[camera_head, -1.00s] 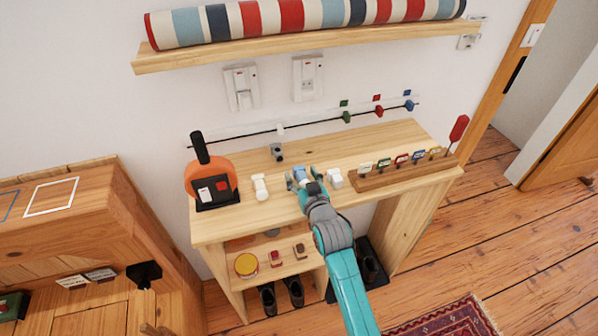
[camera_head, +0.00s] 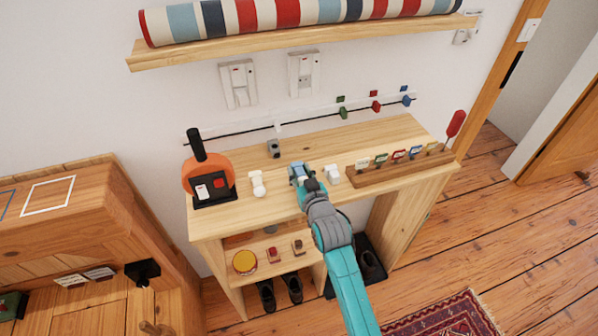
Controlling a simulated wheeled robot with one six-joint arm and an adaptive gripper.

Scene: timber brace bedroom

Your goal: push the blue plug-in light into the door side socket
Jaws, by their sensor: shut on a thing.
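The blue plug-in light (camera_head: 299,169) is at the shelf top's middle, mostly covered by the fingers. My gripper (camera_head: 300,173) is shut on it, reaching in from the front; I cannot tell whether the light is clear of the wood. Two white wall sockets are above the shelf top: one on the left (camera_head: 238,84), and the door side socket (camera_head: 304,75) on the right, nearer the doorway. Both are higher than my gripper and behind it. White plug-in lights stand on either side, one on the left (camera_head: 257,184) and one on the right (camera_head: 332,174).
An orange device with a black handle (camera_head: 203,178) stands at the left. A wooden rack with coloured tags (camera_head: 400,168) is on the right. A wall cable with coloured clips (camera_head: 340,112) runs below the sockets. A shelf (camera_head: 300,43) with a striped roll overhangs them.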

